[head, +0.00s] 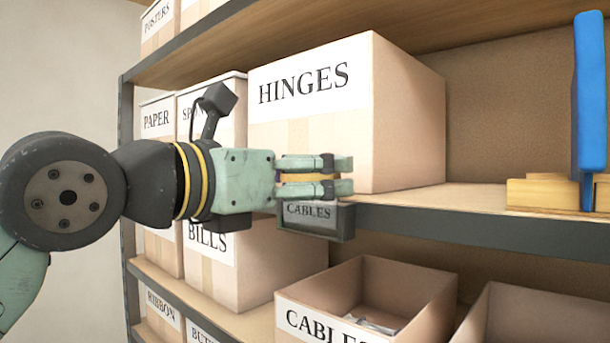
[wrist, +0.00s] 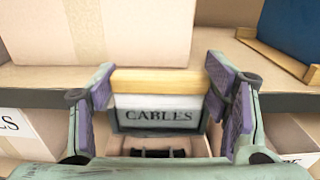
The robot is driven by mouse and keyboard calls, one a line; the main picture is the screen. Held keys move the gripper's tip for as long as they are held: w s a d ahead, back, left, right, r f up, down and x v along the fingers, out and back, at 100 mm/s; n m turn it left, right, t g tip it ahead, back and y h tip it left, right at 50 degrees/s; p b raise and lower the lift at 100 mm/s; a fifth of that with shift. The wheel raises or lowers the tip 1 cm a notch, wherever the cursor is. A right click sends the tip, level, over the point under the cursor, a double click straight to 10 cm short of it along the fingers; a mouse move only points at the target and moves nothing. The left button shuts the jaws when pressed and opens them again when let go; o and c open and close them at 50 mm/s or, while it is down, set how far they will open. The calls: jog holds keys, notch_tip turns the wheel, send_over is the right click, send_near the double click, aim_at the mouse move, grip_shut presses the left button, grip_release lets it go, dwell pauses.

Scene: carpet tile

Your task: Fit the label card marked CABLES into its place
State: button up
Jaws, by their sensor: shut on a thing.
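The label card (wrist: 160,101) is white, with a wooden strip (wrist: 155,82) along its top. My gripper (wrist: 160,88) is shut on this strip, with purple pads at both ends. In the head view my gripper (head: 318,177) is level with the shelf edge, in front of the HINGES box. The dark label holder (head: 318,236) hangs at that edge just below the fingers. CABLES reads through the holder's front in both views. A white band of card shows above the holder's rim in the wrist view; how deep the card sits, I cannot tell.
The HINGES box (head: 345,110) stands on the shelf (head: 470,240) right behind my gripper. An open box marked CABLES (head: 365,300) is on the shelf below. A blue item on a wooden stand (head: 555,195) is at the right. The shelf between them is clear.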

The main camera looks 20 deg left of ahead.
jog(key=shift+f+b, duration=0.35)
jog(key=shift+b, duration=0.05)
dwell(0.5)
jog(key=o, duration=0.9)
jog(key=v, duration=1.2)
